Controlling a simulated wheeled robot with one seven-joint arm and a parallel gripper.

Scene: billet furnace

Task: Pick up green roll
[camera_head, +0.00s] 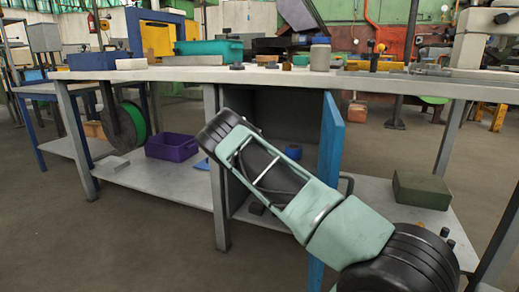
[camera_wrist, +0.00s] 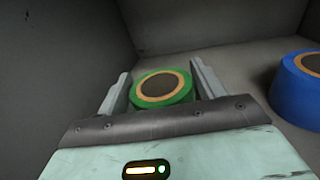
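The green roll (camera_wrist: 161,89) shows in the wrist view as a short green ring with a tan core and a dark centre. It stands on the floor of a grey compartment, near its back corner. My gripper (camera_wrist: 161,84) has its two fingers apart, one on each side of the roll. I cannot tell whether either finger touches it. In the head view my arm covers part of the cabinet under the workbench, and I make out neither the gripper nor this roll there.
A blue roll (camera_wrist: 300,88) stands to the right of the green one; it also shows in the head view (camera_head: 292,152). Grey walls close in at left and back. A blue cabinet door (camera_head: 331,140) stands open beside my arm. The workbench top (camera_head: 205,74) is overhead.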

